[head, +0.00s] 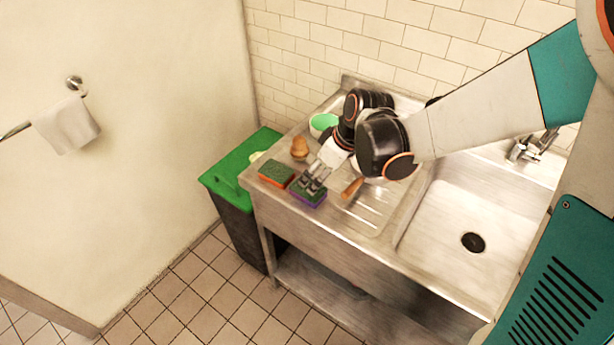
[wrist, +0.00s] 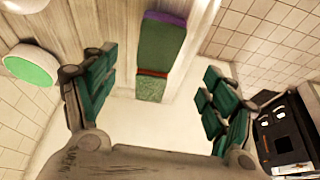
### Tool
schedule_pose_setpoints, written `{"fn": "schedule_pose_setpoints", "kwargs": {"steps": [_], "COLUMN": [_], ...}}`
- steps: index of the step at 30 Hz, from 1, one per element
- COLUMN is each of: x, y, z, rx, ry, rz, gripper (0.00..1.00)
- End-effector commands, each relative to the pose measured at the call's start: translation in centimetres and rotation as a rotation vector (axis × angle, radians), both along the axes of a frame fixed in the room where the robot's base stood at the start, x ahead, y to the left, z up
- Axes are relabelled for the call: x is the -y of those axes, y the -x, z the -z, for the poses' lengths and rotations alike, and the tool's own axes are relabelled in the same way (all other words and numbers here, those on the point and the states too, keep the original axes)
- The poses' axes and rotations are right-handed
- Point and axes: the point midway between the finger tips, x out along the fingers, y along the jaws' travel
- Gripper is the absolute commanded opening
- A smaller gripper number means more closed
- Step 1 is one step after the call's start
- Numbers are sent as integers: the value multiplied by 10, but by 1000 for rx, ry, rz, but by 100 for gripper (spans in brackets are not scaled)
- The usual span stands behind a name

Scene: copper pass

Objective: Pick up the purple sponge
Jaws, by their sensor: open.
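The purple sponge (head: 306,202), with a green top, lies flat near the front edge of the steel counter. My gripper (head: 313,185) is open above it, fingers pointing down over its green top and partly hiding it. In the wrist view the purple sponge (wrist: 163,38) shows ahead, between and beyond the open fingers (wrist: 158,98), with nothing held. I cannot tell whether a finger touches it. An orange sponge (head: 275,174) with a green top lies just left of it.
A brown pear-shaped object (head: 299,148) and a white cup with green inside (head: 321,124) stand behind. A wooden handle (head: 352,187) lies right of the purple sponge. The sink basin (head: 455,215) is further right. A green-lidded bin (head: 240,165) stands left of the counter.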

Motion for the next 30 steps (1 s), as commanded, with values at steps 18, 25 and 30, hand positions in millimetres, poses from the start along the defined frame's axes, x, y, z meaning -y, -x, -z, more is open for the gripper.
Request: {"fn": "schedule_pose_setpoints", "kwargs": {"steps": [18, 25, 30], "x": [-19, -27, -26], "y": [-19, -25, -25], "z": [59, 81, 80], "rx": [0, -1, -1], "ry": [1, 1, 1], "rz": [0, 2, 2], "gripper": [78, 78, 78]}}
